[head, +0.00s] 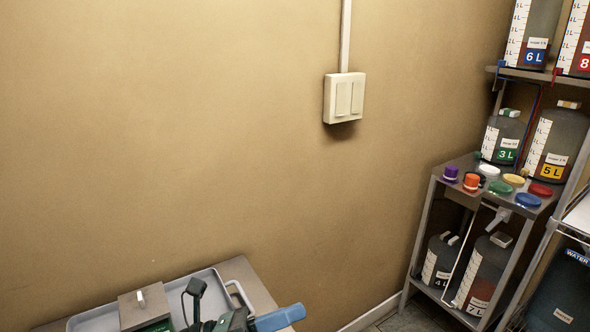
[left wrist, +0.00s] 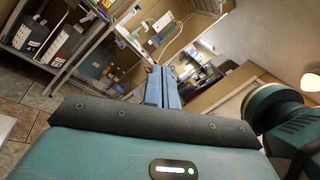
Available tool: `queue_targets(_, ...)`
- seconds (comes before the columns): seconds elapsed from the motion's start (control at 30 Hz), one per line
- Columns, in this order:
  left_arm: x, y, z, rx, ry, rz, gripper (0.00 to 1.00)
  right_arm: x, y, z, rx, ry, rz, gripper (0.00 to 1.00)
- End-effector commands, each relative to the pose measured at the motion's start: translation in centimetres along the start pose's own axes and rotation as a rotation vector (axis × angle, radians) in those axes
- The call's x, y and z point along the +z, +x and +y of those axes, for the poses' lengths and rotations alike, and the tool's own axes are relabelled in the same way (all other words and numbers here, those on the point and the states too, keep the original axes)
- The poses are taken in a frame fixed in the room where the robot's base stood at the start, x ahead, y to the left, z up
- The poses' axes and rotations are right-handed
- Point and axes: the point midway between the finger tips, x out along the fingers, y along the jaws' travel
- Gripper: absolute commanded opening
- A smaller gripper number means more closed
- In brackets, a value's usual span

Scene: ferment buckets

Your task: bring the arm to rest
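My left gripper (head: 292,315) shows at the bottom of the head view, its blue fingers pointing right, near the edge of a brown surface. In the left wrist view its two blue fingers (left wrist: 162,76) lie side by side, closed together, with nothing seen between them. My right gripper is in neither view.
A grey tray (head: 90,318) on a brown table (head: 245,272) lies beside and behind my left gripper. A metal rack (head: 425,225) with coloured caps and labelled bottles stands at the right. A switch box (head: 344,98) is on the bare wall. Space between table and rack looks free.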

Motion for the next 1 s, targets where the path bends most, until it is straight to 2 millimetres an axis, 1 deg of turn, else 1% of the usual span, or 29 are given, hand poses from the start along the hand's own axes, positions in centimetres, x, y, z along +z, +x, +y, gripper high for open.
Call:
queue_targets(0.03,0.1,-0.8,1.0,0.053,-0.241,-0.149,0.00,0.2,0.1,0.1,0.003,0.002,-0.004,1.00)
queue_targets(0.07,0.2,-1.6,1.9,0.086,-0.390,-0.240,0.00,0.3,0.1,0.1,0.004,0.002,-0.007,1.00)
queue_targets(0.1,0.0,-2.9,3.3,0.129,-0.586,-0.361,0.00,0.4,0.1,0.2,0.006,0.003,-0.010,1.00)
queue_targets(0.17,-1.0,-5.3,5.6,0.194,-0.881,-0.546,0.00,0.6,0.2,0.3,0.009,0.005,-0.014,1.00)
queue_targets(0.2,-2.4,-7.2,7.1,0.238,-1.079,-0.673,0.00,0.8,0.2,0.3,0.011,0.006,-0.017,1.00)
queue_targets(0.27,-5.2,-10.4,9.1,0.301,-1.362,-0.862,0.00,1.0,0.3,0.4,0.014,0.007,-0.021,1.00)
queue_targets(0.3,-7.3,-12.2,10.0,0.336,-1.523,-0.976,0.00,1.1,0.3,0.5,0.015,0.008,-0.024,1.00)
queue_targets(0.37,-10.5,-14.7,10.8,0.380,-1.731,-1.131,0.00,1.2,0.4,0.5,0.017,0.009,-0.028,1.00)
queue_targets(0.4,-12.6,-16.1,11.0,0.406,-1.849,-1.224,0.00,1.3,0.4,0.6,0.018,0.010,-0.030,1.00)
queue_targets(0.43,-14.0,-17.1,11.0,0.422,-1.925,-1.288,0.00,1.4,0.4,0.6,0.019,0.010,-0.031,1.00)
queue_targets(0.5,-16.9,-18.8,10.8,0.453,-2.073,-1.415,0.00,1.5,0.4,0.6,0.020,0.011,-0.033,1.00)
queue_targets(0.6,-19.8,-20.3,10.3,0.481,-2.207,-1.541,0.00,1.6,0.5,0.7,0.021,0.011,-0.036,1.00)
queue_targets(0.63,-20.3,-20.6,10.2,0.485,-2.233,-1.566,0.00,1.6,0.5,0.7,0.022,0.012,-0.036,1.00)
queue_targets(0.73,-21.2,-21.1,9.9,0.493,-2.275,-1.608,0.00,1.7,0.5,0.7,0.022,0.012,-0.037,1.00)
queue_targets(1.0,-21.2,-21.1,9.9,0.493,-2.275,-1.608,0.00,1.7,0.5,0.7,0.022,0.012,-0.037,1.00)
